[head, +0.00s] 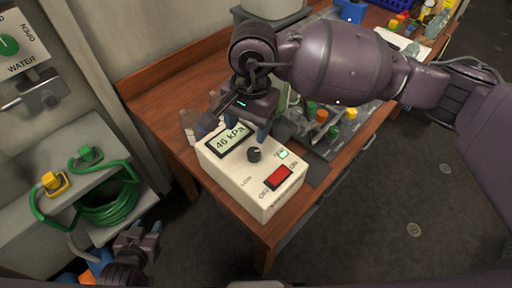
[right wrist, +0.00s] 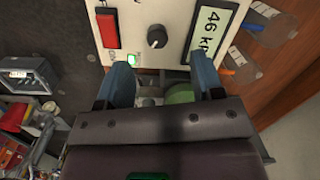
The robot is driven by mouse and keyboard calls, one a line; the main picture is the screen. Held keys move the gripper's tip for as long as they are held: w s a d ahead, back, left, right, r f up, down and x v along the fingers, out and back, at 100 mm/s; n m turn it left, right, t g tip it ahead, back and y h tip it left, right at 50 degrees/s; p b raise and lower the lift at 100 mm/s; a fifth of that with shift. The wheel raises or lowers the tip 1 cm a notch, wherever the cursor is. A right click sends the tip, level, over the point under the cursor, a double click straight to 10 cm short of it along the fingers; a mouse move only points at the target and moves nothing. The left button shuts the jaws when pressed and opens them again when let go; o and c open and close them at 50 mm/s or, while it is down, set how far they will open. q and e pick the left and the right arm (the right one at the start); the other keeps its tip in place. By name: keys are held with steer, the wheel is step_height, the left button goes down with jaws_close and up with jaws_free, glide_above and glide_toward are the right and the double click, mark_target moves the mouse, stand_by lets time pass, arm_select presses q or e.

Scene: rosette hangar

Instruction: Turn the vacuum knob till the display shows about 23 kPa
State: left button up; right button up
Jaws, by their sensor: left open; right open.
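The vacuum knob (head: 254,155) is a small round black dial on top of a cream control box (head: 239,176). The box's display (head: 229,138) reads 46 kPa. In the right wrist view the knob (right wrist: 157,37) sits ahead of the fingertips, and the display (right wrist: 208,32) again reads 46 kPa. My right gripper (head: 238,126) is at the box's far edge, its blue fingers apart and empty; nothing touches the knob. The right gripper's fingers (right wrist: 162,80) show in its wrist view. My left gripper (head: 140,232) is open and empty, low at the left, away from the box.
The box has a red switch (head: 278,177) and a lit green indicator (head: 283,154). Clear bottles (head: 190,122) stand behind the box. Several coloured items lie on the wooden bench (head: 158,102) at the right. A coiled green hose (head: 105,205) hangs at the left.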

mark_target(254, 152)
steer(key=shift+t+h, duration=0.3)
steer(key=shift+h, duration=0.1)
steer(key=f, duration=0.3)
steer(key=f+p, duration=0.1)
steer(key=f, duration=0.3)
steer(key=w+d+f, duration=0.1)
steer(key=f, duration=0.2)
steer(key=shift+f, duration=0.2)
steer(key=c, duration=0.9)
